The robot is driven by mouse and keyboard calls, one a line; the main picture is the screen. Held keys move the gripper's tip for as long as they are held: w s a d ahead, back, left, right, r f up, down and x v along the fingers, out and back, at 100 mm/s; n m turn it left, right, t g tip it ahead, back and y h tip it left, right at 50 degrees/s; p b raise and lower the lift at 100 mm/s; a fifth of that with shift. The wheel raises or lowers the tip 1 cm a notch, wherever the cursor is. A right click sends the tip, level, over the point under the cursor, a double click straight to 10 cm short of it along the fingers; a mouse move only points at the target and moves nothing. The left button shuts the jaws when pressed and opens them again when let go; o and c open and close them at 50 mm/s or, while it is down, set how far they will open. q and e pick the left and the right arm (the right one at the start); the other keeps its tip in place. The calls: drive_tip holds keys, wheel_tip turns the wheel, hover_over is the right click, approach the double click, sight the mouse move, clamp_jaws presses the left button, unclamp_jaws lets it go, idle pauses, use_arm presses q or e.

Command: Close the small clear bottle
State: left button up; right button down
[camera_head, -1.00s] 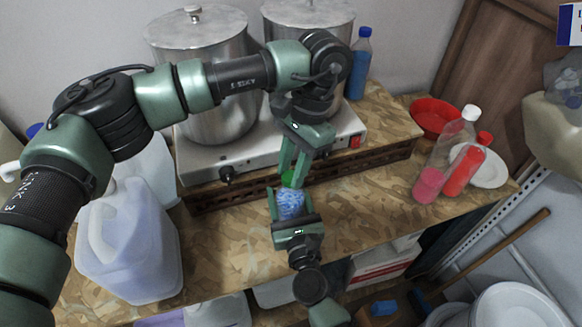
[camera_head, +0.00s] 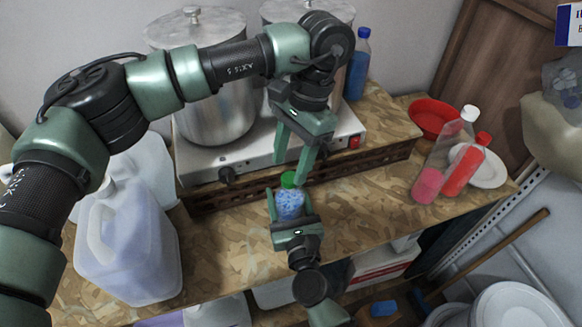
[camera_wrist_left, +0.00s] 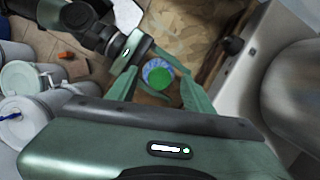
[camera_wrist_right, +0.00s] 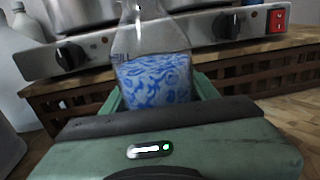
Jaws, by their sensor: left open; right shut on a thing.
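The small clear bottle (camera_head: 290,206) holds blue-and-white contents and stands upright in my right gripper (camera_head: 289,196), which is shut on its body. A green cap (camera_head: 290,179) sits on top of the bottle; how tightly it is seated cannot be told. My left gripper (camera_head: 290,168) is open above the bottle, fingers pointing down, with one fingertip close to the cap. In the left wrist view the green cap (camera_wrist_left: 159,78) shows between the open fingers. In the right wrist view the bottle (camera_wrist_right: 155,80) stands between the fingers, its top cut off.
A hotplate (camera_head: 200,163) with two metal pots stands behind on a raised wooden shelf. Large jugs (camera_head: 130,250) stand left. A pink bottle (camera_head: 428,183), red bottle (camera_head: 465,170) and red bowl (camera_head: 432,115) are right. The board right of the grippers is clear.

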use_arm(q)
drive_tip(key=shift+r, duration=0.75)
drive_tip(key=shift+c, duration=0.2)
